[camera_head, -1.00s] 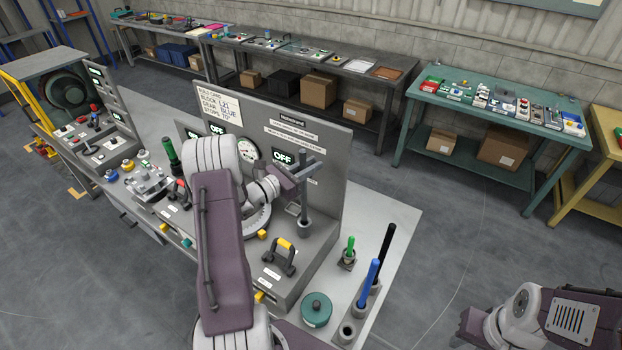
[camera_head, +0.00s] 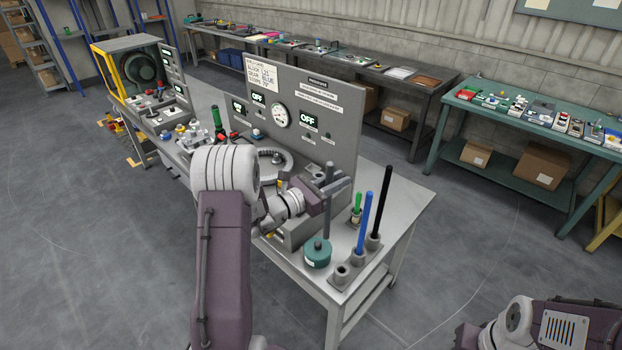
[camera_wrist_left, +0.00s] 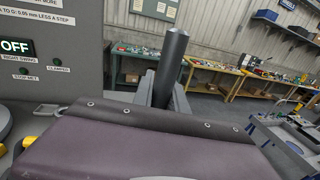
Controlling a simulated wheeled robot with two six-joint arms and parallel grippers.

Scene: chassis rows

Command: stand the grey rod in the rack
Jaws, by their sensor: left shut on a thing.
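My left gripper (camera_head: 335,190) is shut on the grey rod (camera_head: 327,215) and holds it about upright. In the left wrist view the rod (camera_wrist_left: 171,62) stands up between the two fingers (camera_wrist_left: 163,95); its lower part is hidden. In the head view its lower end shows just above or behind the round green pot. The rack (camera_head: 357,268) is on the near right of the bench, right of the rod. A blue rod (camera_head: 364,222) and a black rod (camera_head: 381,203) stand in its cups. Its nearest cup (camera_head: 341,274) is empty. My right gripper is out of view.
The round green pot (camera_head: 317,252) sits left of the rack. A green-handled tool (camera_head: 357,206) stands behind the rack. A tall grey panel (camera_head: 335,125) with gauges rises behind my left arm. Bare bench (camera_head: 400,195) lies right of the rack.

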